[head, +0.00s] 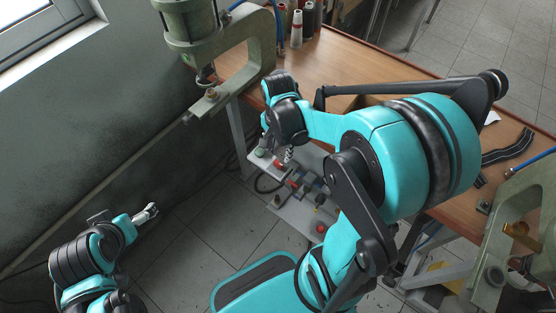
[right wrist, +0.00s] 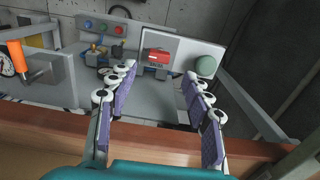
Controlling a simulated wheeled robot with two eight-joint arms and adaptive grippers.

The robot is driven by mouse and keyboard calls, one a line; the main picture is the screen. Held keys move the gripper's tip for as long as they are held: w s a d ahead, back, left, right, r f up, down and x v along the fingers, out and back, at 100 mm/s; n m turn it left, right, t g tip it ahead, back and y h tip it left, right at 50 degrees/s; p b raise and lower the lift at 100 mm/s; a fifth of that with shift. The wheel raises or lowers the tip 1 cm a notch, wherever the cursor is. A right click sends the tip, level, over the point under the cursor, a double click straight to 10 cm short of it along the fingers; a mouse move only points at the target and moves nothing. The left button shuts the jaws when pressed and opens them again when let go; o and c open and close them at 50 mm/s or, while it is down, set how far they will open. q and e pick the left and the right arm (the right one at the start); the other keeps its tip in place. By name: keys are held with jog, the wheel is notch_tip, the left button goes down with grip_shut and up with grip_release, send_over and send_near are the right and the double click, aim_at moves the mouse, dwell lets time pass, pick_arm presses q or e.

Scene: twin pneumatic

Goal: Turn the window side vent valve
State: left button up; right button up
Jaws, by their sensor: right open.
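My right gripper (head: 288,155) reaches down past the bench's edge, above a low panel of pneumatic parts (head: 300,218). In the right wrist view its padded fingers (right wrist: 160,80) stand wide apart with nothing between them. Beyond the fingertips, a red fitting (right wrist: 158,57) sits by a white plate with a green round knob (right wrist: 206,66). In the head view the red fitting (head: 280,164) and green knob (head: 261,153) are at the panel's window end. I cannot tell which part is the vent valve. My left gripper (head: 147,213) is empty at the left, away from the panel; its opening is unclear.
A green press (head: 262,45) stands on the wooden bench (head: 345,57) near the window wall; another press (head: 520,235) is at right. The wrist view shows an orange handle (right wrist: 30,55) and the bench edge (right wrist: 60,128) close below the fingers. Floor at lower left is clear.

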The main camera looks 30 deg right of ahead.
aim_at(279, 163)
notch_tip(279, 163, down, 6)
jog(key=b, duration=0.2)
jog(key=shift+s+f+b, duration=0.15)
jog(key=shift+f+b, duration=0.1)
jog(key=shift+b, duration=0.1)
jog(key=shift+c, duration=0.3)
grip_shut()
